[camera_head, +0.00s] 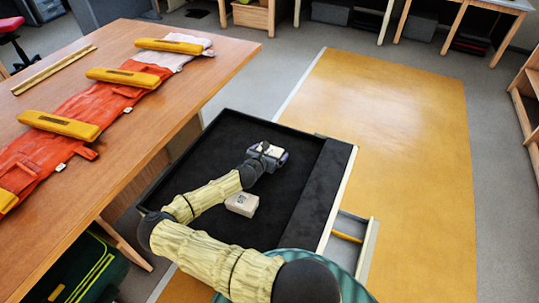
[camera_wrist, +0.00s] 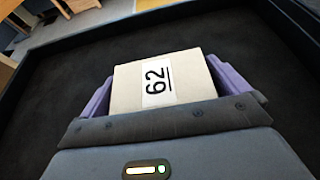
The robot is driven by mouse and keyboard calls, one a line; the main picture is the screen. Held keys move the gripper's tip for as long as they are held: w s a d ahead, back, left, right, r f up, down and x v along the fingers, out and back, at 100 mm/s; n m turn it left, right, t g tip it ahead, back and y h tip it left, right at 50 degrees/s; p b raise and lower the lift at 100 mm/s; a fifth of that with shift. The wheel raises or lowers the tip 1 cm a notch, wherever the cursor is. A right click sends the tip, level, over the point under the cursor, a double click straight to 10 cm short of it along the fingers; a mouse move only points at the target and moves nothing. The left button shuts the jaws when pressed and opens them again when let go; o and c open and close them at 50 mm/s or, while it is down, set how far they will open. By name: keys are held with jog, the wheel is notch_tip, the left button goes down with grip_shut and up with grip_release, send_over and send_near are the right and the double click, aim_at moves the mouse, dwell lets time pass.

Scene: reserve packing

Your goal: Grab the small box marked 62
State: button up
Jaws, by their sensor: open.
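The small box marked 62 (camera_wrist: 185,75) is pale beige with a white label. In the wrist view it sits between the two purple finger pads of my gripper (camera_wrist: 178,92), close to both; I cannot tell whether either pad touches it. My gripper is open around it. In the head view my gripper (camera_head: 268,155) is low over the far part of the black tray (camera_head: 213,145), and the marked box is largely hidden by it. The box's lower part is hidden by the gripper body in the wrist view.
A second pale small box (camera_head: 242,204) lies in the tray beside my arm, its label unreadable. The tray's raised rim surrounds both. A wooden table (camera_head: 225,62) with orange garments and yellow bars (camera_head: 60,125) stands left. Open yellow floor (camera_head: 400,150) lies right.

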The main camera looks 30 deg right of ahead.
aim_at(270, 150)
jog(key=c, duration=0.8)
jog(key=shift+c, duration=0.2)
jog(key=shift+r, duration=0.1)
notch_tip(270, 150, up, 10)
jog(key=shift+f+b, duration=0.1)
jog(key=shift+b, duration=0.45)
